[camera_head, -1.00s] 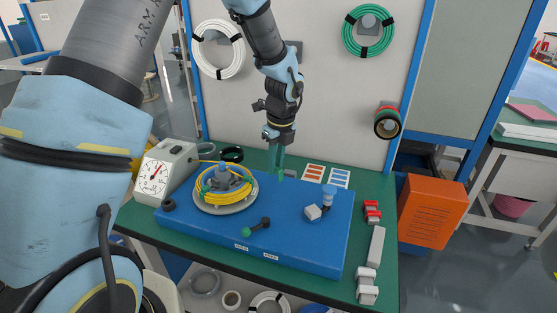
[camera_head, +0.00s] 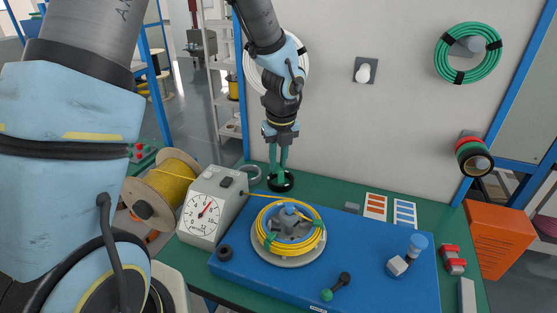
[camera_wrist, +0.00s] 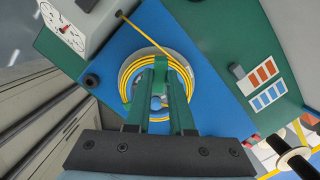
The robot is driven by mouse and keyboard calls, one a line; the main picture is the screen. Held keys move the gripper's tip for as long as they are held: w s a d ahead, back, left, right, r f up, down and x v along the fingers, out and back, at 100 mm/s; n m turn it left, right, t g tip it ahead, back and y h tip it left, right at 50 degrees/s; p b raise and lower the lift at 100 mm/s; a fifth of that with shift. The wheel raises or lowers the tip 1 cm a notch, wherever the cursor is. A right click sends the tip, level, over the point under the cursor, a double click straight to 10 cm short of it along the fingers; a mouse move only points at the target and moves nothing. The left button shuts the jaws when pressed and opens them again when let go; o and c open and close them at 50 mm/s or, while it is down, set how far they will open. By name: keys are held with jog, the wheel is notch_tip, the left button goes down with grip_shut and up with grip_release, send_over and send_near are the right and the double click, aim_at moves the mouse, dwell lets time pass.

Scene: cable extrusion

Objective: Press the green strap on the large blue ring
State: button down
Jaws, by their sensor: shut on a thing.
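I see no large blue ring. A yellow cable coil (camera_head: 262,235) lies around a grey hub with a blue top (camera_head: 290,208) on a round plate on the blue board. Green straps (camera_head: 270,241) cross the coil. My gripper (camera_head: 279,172) points down behind the coil in the head view, clear of the coil, its tips overlapping a black ring (camera_head: 281,187). In the wrist view my gripper's green fingers (camera_wrist: 161,64) reach over the coil (camera_wrist: 128,78) and hide part of it. The fingers are shut on a small green piece, seemingly a strap, hard to tell from the fingers.
A dial gauge box (camera_head: 208,210) stands left of the coil, with a yellow cable spool (camera_head: 165,190) beyond. A wall panel stands behind.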

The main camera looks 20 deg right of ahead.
jog(key=b, duration=0.7)
send_over(278, 198)
jog(key=shift+f, duration=3.7)
jog(key=shift+f+b, duration=0.75)
jog(key=shift+f, duration=0.75)
jog(key=shift+f, duration=0.55)
jog(key=c, duration=0.7)
grip_release()
notch_tip(278, 198, up, 8)
jog(key=p, duration=0.8)
